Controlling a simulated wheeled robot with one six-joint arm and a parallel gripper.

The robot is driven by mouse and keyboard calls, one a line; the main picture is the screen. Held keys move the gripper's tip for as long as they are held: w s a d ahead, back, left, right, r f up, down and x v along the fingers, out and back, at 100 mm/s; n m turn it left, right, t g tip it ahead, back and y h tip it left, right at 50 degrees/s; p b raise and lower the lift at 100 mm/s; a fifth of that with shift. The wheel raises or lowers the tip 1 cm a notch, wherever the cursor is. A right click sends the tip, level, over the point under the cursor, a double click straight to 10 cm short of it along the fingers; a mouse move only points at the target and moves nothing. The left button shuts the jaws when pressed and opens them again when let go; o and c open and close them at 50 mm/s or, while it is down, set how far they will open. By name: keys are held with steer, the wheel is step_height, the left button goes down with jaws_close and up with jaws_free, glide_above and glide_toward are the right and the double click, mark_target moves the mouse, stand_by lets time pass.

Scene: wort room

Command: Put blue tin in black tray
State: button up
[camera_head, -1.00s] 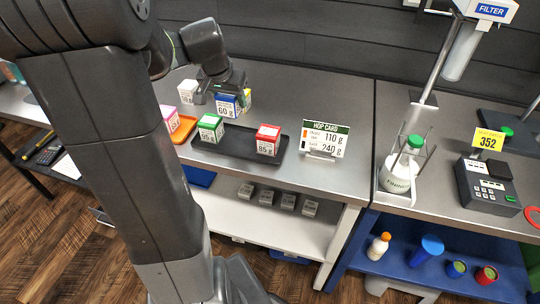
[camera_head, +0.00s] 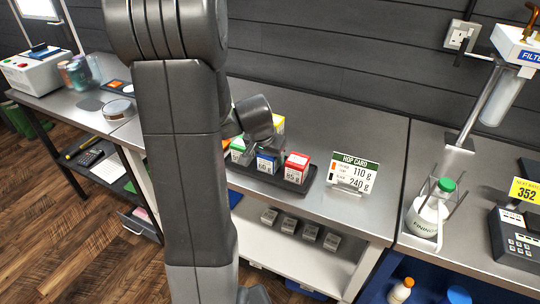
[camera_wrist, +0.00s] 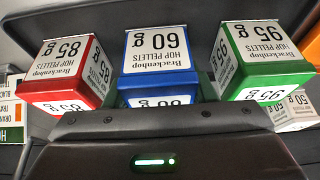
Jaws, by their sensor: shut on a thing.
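The blue tin (camera_head: 267,164), marked 60 g, is between the green tin (camera_head: 238,149) and the red tin (camera_head: 297,166), over or in the black tray (camera_head: 293,188). I cannot tell whether its base touches the tray floor. My gripper (camera_wrist: 162,88) is shut on the blue tin. In the head view, my arm hides much of the gripper and the tray's left end. In the wrist view, the blue tin (camera_wrist: 160,52) is upright, with the red tin (camera_wrist: 70,72) at left and the green tin (camera_wrist: 255,58) at right.
A yellow tin (camera_head: 278,125) stands behind the tray. A white 50 g tin (camera_wrist: 294,112) shows in the wrist view. The hop card (camera_head: 353,172) stands right of the tray. A bottle with a green cap (camera_head: 428,213) is farther right. Counter behind the card is clear.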

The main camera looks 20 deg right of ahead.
steer(key=o, duration=0.6)
steer(key=shift+f, duration=0.15)
steer(key=o, duration=0.4)
steer(key=shift+o, duration=0.2)
steer(key=shift+a+r, duration=0.1)
steer(key=shift+r, duration=0.5)
steer(key=v, duration=1.1)
steer(key=shift+s, duration=0.15)
